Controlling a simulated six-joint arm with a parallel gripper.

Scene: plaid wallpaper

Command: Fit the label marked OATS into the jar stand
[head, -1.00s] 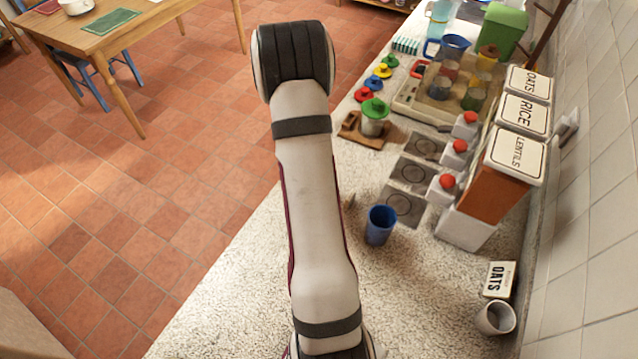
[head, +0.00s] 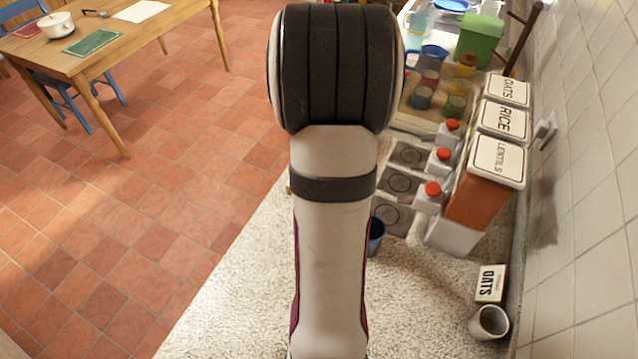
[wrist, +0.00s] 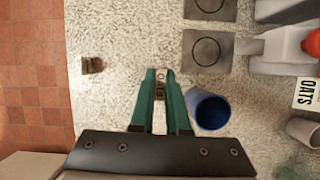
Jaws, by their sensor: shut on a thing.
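In the head view my arm hides the gripper and the label.
A blue cup (wrist: 208,110) stands close to the right finger. Dark square plates (wrist: 205,50) lie beyond it. Red-topped white containers (head: 430,196), OATS, RICE and LENTILS canisters (head: 500,120), an OATS box (head: 490,284) and a pale mug (head: 489,322) line the wall side.

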